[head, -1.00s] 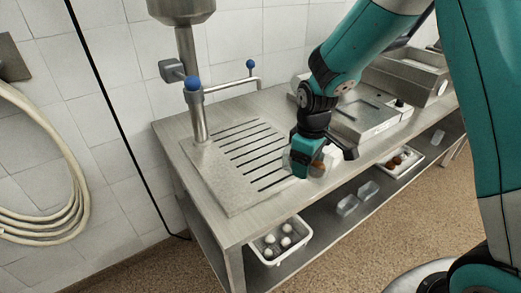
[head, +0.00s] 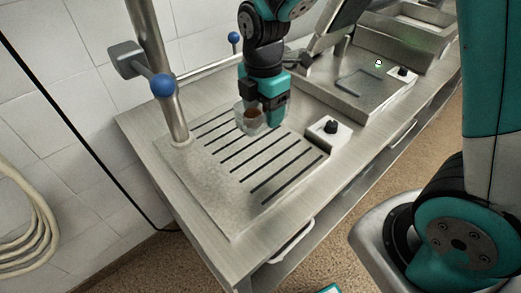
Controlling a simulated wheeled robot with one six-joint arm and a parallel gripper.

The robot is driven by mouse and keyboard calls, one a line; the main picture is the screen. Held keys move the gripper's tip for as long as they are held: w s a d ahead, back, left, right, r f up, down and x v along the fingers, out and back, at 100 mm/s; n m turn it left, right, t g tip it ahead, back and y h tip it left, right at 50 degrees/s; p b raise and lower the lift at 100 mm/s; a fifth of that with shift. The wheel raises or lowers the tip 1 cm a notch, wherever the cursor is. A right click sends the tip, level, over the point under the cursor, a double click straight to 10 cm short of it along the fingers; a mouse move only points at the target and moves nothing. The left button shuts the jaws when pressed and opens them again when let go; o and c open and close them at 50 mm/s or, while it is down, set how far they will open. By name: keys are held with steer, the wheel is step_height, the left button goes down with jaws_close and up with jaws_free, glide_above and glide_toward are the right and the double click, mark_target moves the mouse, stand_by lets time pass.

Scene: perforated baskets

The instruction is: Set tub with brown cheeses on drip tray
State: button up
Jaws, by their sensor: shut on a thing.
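My gripper (head: 270,98) is shut on a small clear tub (head: 248,126) with brown content, the cheeses, in it. The tub is roughly upright at the far part of the slotted drip tray (head: 205,185). I cannot tell whether the tub touches the tray or hangs just above it. The drip tray is a metal plate with dark parallel slots, set in the steel table. My gripper hides part of the tub's right side.
A metal post with a blue knob (head: 163,85) rises at the tray's left. A white box with a black knob (head: 328,132) stands right of the tray. A steel appliance (head: 365,95) is farther right. The tray's near part is bare.

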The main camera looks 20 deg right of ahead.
mark_target(263, 162)
step_height(263, 162, down, 14)
steer(key=shift+r+p, duration=0.15)
steer(key=shift+p, duration=0.45)
steer(key=shift+f, duration=0.2)
steer(key=o, duration=0.9)
steer(key=shift+r, duration=0.1)
step_height(263, 162, up, 12)
steer(key=shift+r+b, duration=0.1)
steer(key=shift+b, duration=0.8)
steer(key=s+a+r+m+y, duration=0.2)
steer(key=s+r+m, duration=0.4)
steer(key=s, duration=0.3)
steer(key=s+a+r+m+y, duration=0.2)
steer(key=s+r+m, duration=0.4)
steer(key=s+m, duration=0.2)
steer(key=shift+s+a+m, duration=0.3)
steer(key=shift+s, duration=0.5)
